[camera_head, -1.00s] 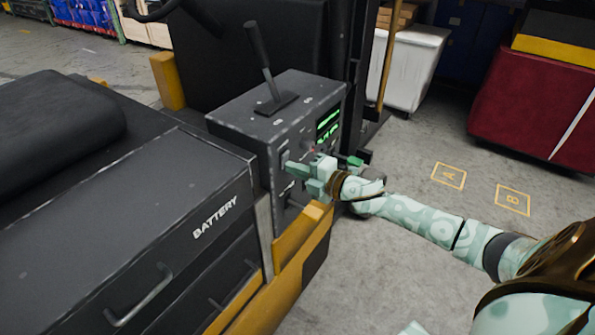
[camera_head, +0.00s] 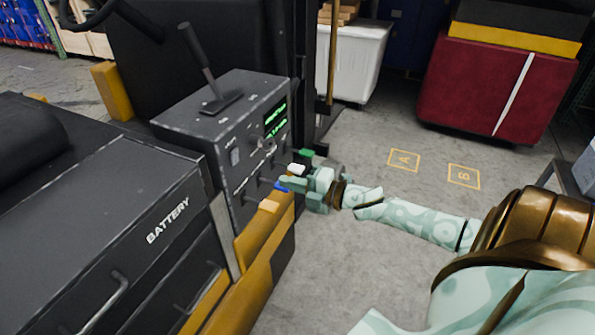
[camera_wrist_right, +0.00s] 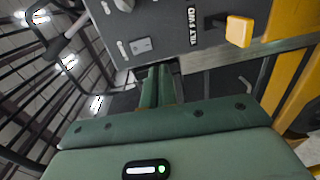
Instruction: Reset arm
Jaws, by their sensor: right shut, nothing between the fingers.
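My right gripper (camera_head: 288,184) is in front of the dark control box (camera_head: 225,115) of a forklift-like vehicle, close to its lower front face. In the right wrist view its two fingers (camera_wrist_right: 158,80) are together and empty, pointing at the panel. My right arm reaches in from the right in the head view. The box carries a black lever (camera_head: 200,55) on top, a green lit display (camera_head: 276,116) and several small switches and coloured knobs. My left gripper does not show.
A battery case (camera_head: 120,230) with drawer handles fills the left. A white bin (camera_head: 350,65) and a red tote (camera_head: 490,90) with a white strap stand behind. Floor marks A (camera_head: 404,160) and B (camera_head: 464,176) lie on clear floor.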

